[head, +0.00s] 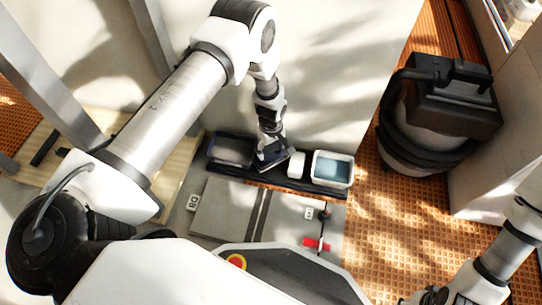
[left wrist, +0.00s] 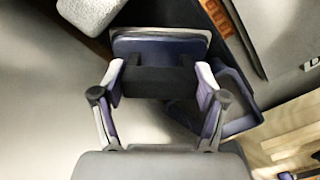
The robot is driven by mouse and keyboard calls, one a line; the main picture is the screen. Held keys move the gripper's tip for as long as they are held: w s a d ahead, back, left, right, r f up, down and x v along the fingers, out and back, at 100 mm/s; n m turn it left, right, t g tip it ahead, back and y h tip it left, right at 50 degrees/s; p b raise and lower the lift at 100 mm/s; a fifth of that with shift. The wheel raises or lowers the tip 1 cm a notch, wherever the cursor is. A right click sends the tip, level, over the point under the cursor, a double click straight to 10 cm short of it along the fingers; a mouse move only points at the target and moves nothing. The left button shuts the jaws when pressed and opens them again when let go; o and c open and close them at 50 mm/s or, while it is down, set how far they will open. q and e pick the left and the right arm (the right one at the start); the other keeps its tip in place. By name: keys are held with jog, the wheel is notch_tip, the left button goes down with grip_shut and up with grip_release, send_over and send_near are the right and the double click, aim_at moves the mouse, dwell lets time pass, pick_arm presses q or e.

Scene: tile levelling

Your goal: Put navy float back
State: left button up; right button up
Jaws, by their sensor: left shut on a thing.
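The navy float (left wrist: 160,46) shows in the left wrist view, with a dark handle (left wrist: 158,83) between the fingers of my left gripper (left wrist: 160,90). My left gripper is shut on that handle. In the head view my left gripper (head: 270,147) points down, with the dark float (head: 275,161) tilted below it at the dark tray (head: 250,186). I cannot tell whether the float touches the tray. A navy-rimmed bin (head: 232,151) is just left of the float. My right arm shows at the lower right, but its fingertips do not show.
A white block (head: 296,165) and a white tub of bluish water (head: 333,169) stand right of the float. Grey tiles (head: 225,208) and a red-handled tool (head: 316,243) lie in front. A black-and-white vacuum-like machine (head: 440,110) stands on the orange floor at right. A pale wall rises behind.

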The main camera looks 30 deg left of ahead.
pick_arm(q)
jog(key=shift+s+f, duration=0.15)
jog(key=shift+f, duration=0.8)
jog(key=shift+r, duration=0.2)
jog(key=shift+c, duration=0.7)
jog(key=shift+f, duration=0.2)
jog(key=o, duration=1.5)
pick_arm(e)
jog(key=shift+f, duration=0.65)
